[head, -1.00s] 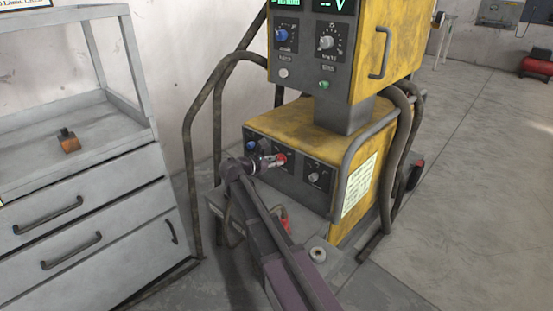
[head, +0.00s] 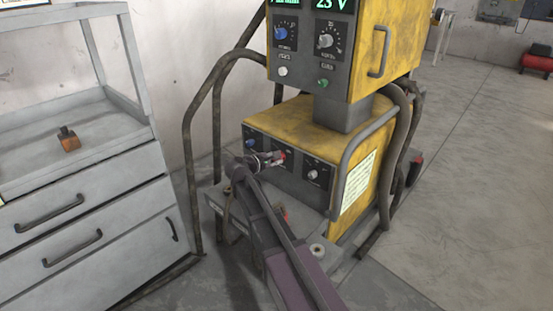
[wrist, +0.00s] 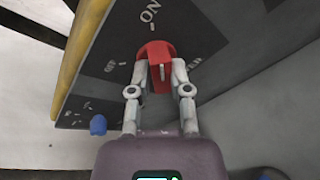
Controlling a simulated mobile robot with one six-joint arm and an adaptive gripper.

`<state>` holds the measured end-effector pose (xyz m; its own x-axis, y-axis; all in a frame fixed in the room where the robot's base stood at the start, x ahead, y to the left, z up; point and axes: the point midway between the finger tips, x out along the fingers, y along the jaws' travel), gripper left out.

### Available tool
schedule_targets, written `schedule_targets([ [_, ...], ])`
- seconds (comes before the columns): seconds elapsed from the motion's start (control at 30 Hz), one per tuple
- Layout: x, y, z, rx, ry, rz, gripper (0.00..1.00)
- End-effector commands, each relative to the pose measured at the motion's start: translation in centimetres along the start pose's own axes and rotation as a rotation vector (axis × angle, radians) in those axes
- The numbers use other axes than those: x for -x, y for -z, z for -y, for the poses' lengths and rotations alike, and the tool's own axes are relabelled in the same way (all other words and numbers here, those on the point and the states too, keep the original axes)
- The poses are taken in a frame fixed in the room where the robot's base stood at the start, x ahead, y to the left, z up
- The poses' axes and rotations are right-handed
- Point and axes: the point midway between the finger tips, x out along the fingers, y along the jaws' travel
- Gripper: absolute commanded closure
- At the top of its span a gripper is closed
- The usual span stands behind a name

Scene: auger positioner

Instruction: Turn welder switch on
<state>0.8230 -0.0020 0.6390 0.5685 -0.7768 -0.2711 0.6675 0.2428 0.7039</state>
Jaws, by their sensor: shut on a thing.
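The red welder switch (wrist: 155,52) sits on the dark front panel (wrist: 90,60) of the yellow lower unit; a little of the switch also shows in the head view (head: 281,155). A pale mark lies on the switch's lower part. My gripper (wrist: 160,68) is shut on the switch, with one finger on each side; it also shows in the head view (head: 276,158). The fingertips hide part of the switch.
Bent tubes and hoses surround the machine. A grey drawer cabinet (head: 90,225) stands left; open floor lies right.

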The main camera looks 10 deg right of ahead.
Motion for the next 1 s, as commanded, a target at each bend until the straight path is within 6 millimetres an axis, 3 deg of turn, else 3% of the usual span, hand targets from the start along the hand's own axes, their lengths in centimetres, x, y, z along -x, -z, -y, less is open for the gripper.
schedule_targets([
  [0.3,-0.07,0.14,-0.18,-0.002,-0.004,-0.003,1.00],
  [0.33,-0.07,0.14,-0.19,-0.002,-0.004,-0.003,0.66],
  [0.4,-0.07,0.13,-0.18,-0.002,-0.004,-0.003,0.45],
  [0.43,-0.06,0.12,-0.17,-0.002,-0.004,-0.003,0.41],
  [1.0,-0.03,0.06,-0.07,0.026,0.003,0.005,0.41],
])
